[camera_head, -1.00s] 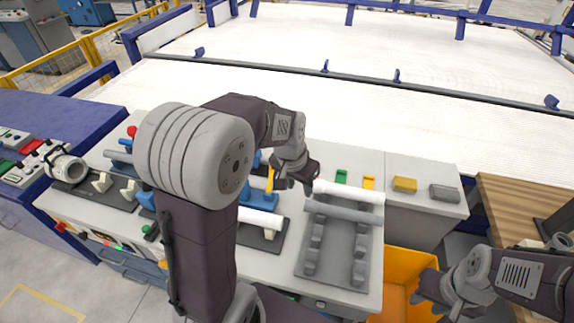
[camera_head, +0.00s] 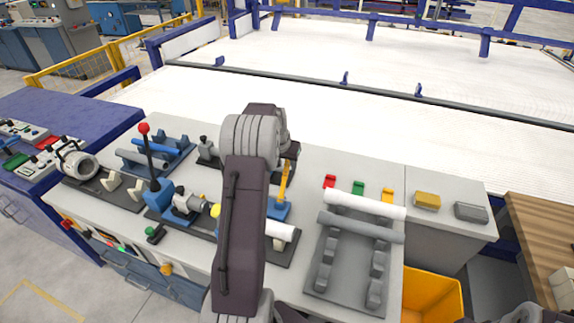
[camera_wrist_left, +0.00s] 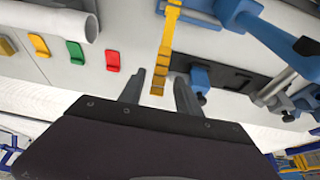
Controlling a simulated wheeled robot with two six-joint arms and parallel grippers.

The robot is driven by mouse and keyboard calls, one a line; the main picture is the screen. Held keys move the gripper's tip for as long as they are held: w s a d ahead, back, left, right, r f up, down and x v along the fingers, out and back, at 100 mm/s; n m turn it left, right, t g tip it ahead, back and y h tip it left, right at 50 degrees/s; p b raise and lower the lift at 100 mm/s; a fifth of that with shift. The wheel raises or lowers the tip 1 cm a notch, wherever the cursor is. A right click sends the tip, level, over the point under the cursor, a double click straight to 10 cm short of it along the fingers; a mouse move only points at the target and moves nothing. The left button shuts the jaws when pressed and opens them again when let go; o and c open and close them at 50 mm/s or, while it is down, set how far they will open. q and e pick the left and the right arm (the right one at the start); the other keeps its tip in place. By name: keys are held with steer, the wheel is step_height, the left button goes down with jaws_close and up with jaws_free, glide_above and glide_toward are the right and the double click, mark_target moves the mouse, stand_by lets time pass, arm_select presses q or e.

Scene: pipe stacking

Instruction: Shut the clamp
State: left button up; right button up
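A blue clamp (camera_head: 277,210) with an upright yellow handle (camera_head: 284,180) stands at the right end of a pipe fixture on the bench. A white pipe (camera_head: 268,228) lies just in front of it. In the left wrist view the yellow handle (camera_wrist_left: 165,45) runs down between the two fingers of my left gripper (camera_wrist_left: 160,85), which are apart. I see no clear contact. In the head view my forearm and wrist cover the fingers. A second blue clamp (camera_head: 158,198) with an upright, red-knobbed lever (camera_head: 148,150) stands further left. My right gripper is not clearly visible.
A grey rack (camera_head: 345,270) holding a white pipe (camera_head: 365,205) and a grey pipe (camera_head: 360,226) lies right of the clamp. Small red (camera_head: 329,182), green (camera_head: 358,188) and yellow (camera_head: 387,196) blocks sit behind it. A yellow bin (camera_head: 435,290) stands at the lower right.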

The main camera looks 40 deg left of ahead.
arm_select(q)
steer(key=shift+w+f, duration=0.25)
steer(key=shift+f, duration=0.45)
steer(key=shift+c, duration=0.3)
jaws_close()
stand_by(0.7)
